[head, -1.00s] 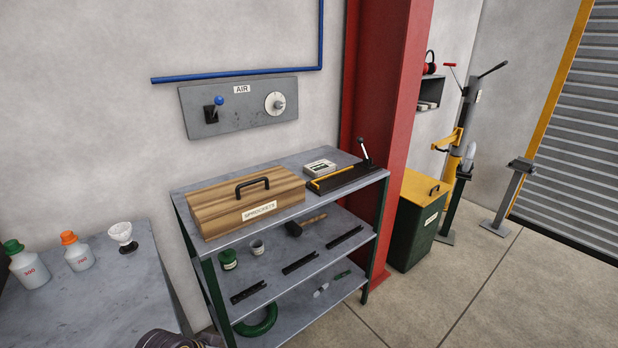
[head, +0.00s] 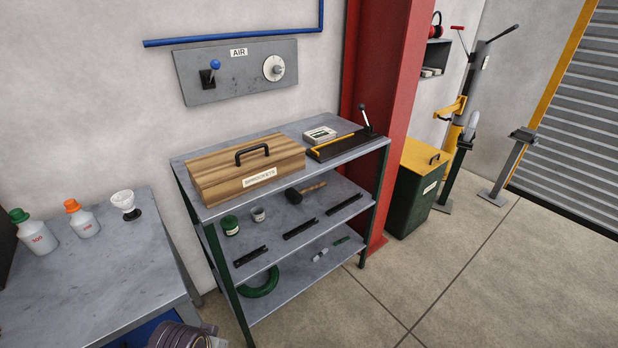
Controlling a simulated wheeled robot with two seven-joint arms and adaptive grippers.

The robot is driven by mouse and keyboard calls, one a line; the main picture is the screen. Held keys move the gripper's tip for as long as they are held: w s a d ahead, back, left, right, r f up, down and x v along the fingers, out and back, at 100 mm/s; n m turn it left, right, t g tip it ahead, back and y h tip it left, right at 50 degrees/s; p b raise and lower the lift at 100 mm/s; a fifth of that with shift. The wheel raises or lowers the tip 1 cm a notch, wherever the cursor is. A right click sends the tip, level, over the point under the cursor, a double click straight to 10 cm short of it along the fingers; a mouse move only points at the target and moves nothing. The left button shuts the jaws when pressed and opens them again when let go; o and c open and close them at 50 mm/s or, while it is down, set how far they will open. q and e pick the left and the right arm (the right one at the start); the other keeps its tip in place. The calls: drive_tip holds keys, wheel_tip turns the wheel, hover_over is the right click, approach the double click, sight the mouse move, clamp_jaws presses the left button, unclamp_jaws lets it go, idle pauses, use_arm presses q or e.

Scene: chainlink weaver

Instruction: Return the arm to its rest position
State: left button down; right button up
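A dark, rounded part of my own arm shows at the bottom edge of the head view, left of the middle, in front of the shelf unit and the left bench. No fingertips show there, and I cannot tell which arm it is. Neither gripper is in view, so what they hold is hidden. The rest of both arms is out of the picture.
A grey shelf unit (head: 222,206) carries a wooden sprockets box (head: 246,170) and a black tool with a yellow bar (head: 340,147). A bench (head: 90,275) with bottles stands left. A green bin (head: 413,200) stands beyond a red column (head: 378,90).

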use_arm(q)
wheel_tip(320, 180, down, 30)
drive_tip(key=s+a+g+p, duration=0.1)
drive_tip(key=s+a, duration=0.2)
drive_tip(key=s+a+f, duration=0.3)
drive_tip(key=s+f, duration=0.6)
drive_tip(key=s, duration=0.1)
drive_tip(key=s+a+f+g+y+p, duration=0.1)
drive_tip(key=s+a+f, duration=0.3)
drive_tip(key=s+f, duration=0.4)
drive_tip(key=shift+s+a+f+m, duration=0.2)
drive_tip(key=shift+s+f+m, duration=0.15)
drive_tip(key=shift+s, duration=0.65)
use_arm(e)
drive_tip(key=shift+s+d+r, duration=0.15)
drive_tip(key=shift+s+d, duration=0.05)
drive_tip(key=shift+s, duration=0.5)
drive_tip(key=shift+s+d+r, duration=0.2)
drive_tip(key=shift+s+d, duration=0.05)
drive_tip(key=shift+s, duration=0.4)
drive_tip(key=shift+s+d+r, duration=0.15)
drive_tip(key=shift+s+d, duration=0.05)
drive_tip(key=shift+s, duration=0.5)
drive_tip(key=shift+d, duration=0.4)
